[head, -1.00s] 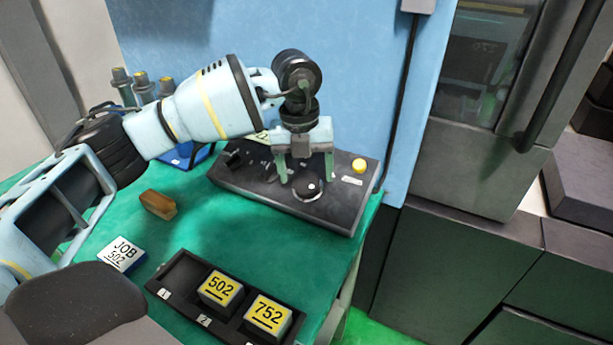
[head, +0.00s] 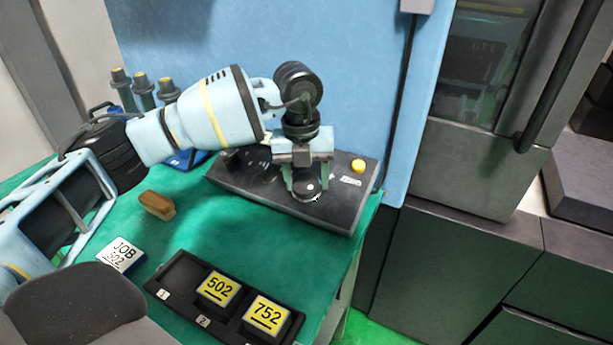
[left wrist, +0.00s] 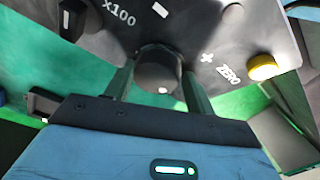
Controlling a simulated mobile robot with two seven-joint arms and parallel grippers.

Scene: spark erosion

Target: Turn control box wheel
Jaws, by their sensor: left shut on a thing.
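The control box (head: 340,211) is a dark, low box on the green table, against the blue panel. Its black wheel (head: 307,189), with a small white mark, sits near the box's front right part. My left gripper (head: 306,187) points down over the wheel with its green fingers on either side of it, shut on it. In the left wrist view the wheel (left wrist: 158,72) stands between the two fingers, with "x100" lettering to its left and "ZERO" and a yellow button (left wrist: 262,67) to its right. My right gripper is not in view.
A black tray (head: 178,279) holds yellow blocks marked 502 and 752. A JOB 502 block (head: 120,255) and a brown block (head: 157,205) lie left of it. Several capped bottles (head: 143,92) stand at the back left. Green table is clear between box and tray.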

